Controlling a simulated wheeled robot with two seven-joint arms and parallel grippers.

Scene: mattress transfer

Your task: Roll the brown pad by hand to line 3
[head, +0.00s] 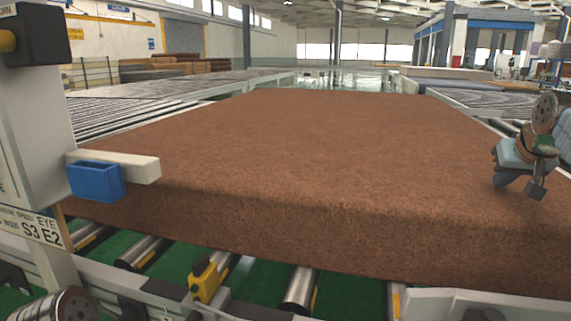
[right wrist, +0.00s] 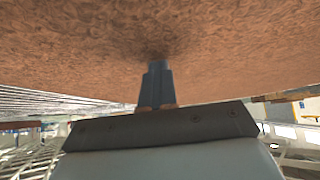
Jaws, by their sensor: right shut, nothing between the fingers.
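The brown pad (head: 300,150) is a large, thick, flat slab lying on a roller conveyor and filling the middle of the head view. In the right wrist view its surface (right wrist: 70,40) spans the top of the picture. My right gripper (head: 499,182) is at the pad's right side in the head view. In the right wrist view its blue-grey fingers (right wrist: 157,68) are together and empty, with their tips at the pad's surface and a dark shadow around them; they look to be touching it. My left gripper is not in view.
Conveyor rollers (head: 300,290) over green floor show below the pad's near edge. A white post with a blue box (head: 95,181) stands at the left, its arm reaching over the pad's near left corner. More roller lines (head: 180,88) lie to the left and right (head: 480,101).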

